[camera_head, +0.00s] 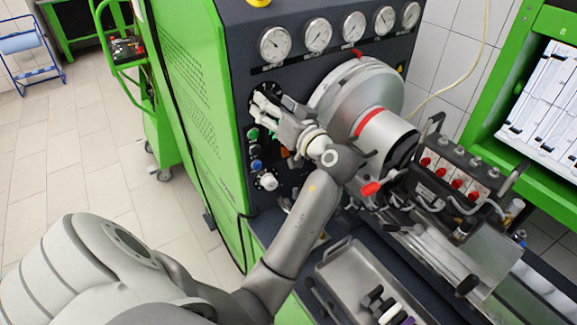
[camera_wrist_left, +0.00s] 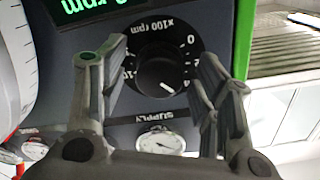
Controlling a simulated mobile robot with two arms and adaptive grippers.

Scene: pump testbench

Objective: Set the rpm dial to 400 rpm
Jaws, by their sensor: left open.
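The rpm dial (camera_wrist_left: 157,72) is a round black knob on a black plate marked "x100 rpm", upside down in the left wrist view. Its white pointer mark slants to the lower right, near the 4. My left gripper (camera_wrist_left: 162,58) is open, with one finger on each side of the dial; I cannot tell whether they touch the knob. In the head view, my left gripper (camera_head: 264,106) is at the dark front panel, mostly hiding the dial. My right gripper is not in view.
A green digital rpm display (camera_wrist_left: 85,8) shows partly in the wrist view. A "SUPPLY" gauge (camera_wrist_left: 160,141) sits close to the dial. In the head view, coloured buttons (camera_head: 255,150) and a white knob (camera_head: 268,181) lie below my gripper, and a large round drum (camera_head: 345,85) stands to its right.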

